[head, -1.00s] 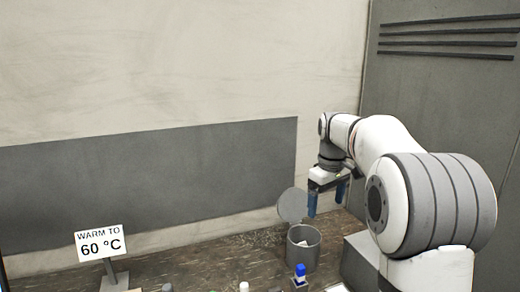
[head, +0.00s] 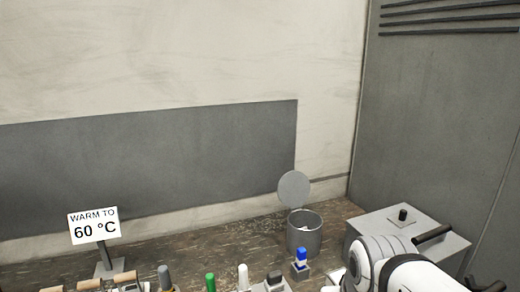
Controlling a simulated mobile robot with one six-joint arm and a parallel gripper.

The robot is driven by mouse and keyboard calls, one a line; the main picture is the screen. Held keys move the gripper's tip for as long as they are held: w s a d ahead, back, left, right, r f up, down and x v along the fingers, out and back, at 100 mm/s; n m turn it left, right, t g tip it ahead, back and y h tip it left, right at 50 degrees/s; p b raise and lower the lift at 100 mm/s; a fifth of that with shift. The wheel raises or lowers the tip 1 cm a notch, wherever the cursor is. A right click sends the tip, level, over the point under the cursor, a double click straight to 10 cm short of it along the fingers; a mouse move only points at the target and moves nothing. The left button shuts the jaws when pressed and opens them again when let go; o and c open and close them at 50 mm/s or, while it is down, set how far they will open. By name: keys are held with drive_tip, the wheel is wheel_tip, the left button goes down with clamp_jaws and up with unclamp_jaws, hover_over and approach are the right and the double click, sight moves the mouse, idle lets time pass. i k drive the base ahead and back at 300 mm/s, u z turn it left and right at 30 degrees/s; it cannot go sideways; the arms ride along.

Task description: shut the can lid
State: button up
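The can (head: 304,238) is a grey cylinder standing on the brown bench, right of the middle in the head view. Its lid (head: 294,188) is a round grey disc, standing up open at the can's back rim. The can's mouth is uncovered, and something whitish shows inside it. Part of my arm shows low at the right edge of the bench, in front of a grey box. My gripper is not in view, so its fingers and anything in them are hidden.
A grey box (head: 365,228) with a black knob and a dark handle stands right of the can. A blue-capped bottle (head: 300,259) stands just in front of the can. Several small items line the front edge. A "WARM TO 60 °C" sign (head: 94,226) stands at left.

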sight(294, 187)
drive_tip(key=u, duration=1.85)
drive_tip(key=k, duration=1.25)
drive_tip(key=z, duration=1.4)
drive_tip(key=i, duration=1)
drive_tip(key=z, duration=0.1)
